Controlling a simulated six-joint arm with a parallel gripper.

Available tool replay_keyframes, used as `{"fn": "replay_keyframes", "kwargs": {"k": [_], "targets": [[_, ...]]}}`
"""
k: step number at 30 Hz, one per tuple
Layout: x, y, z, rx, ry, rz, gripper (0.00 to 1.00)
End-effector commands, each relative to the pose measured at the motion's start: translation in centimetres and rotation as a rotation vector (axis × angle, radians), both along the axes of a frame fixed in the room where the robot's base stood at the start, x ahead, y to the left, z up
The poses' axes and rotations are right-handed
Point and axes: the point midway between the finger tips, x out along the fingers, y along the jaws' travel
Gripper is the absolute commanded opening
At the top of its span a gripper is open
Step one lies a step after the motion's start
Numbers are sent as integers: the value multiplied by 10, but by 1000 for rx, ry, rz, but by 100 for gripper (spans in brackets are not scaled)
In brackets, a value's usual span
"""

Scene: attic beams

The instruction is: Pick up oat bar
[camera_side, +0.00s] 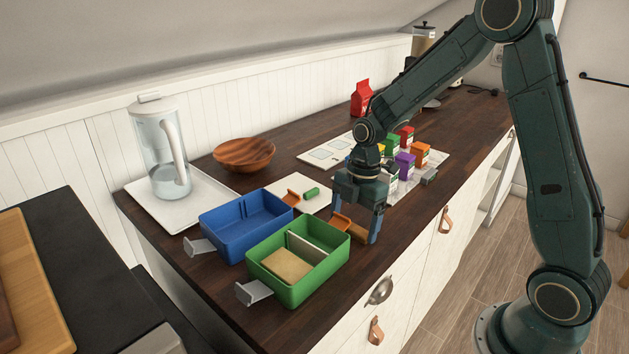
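My gripper (357,226) points straight down over the dark wooden counter, just right of the green lunch box (328,270). Its two fingers are wide apart. A small brown bar (357,233), which looks like the oat bar, lies low between the fingers, partly hidden by the near finger. I see no clear contact between the fingers and the bar. The far fingertip is partly hidden behind the box's orange clip (340,221).
The green box holds a tan slice and a divider. A blue box (226,245) stands left of it. A pitcher (160,150), wooden bowl (244,154) and white board with a green piece (311,192) lie behind. Several colored cartons (404,166) stand close behind my gripper.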

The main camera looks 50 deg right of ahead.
Motion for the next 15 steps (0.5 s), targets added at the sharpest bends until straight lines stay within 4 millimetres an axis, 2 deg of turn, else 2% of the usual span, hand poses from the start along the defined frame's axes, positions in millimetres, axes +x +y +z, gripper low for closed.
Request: {"fn": "replay_keyframes", "kwargs": {"k": [10, 15], "targets": [[0, -1, 2, 0, -1, 0, 64], [1, -5, 9, -2, -6, -1, 64]]}}
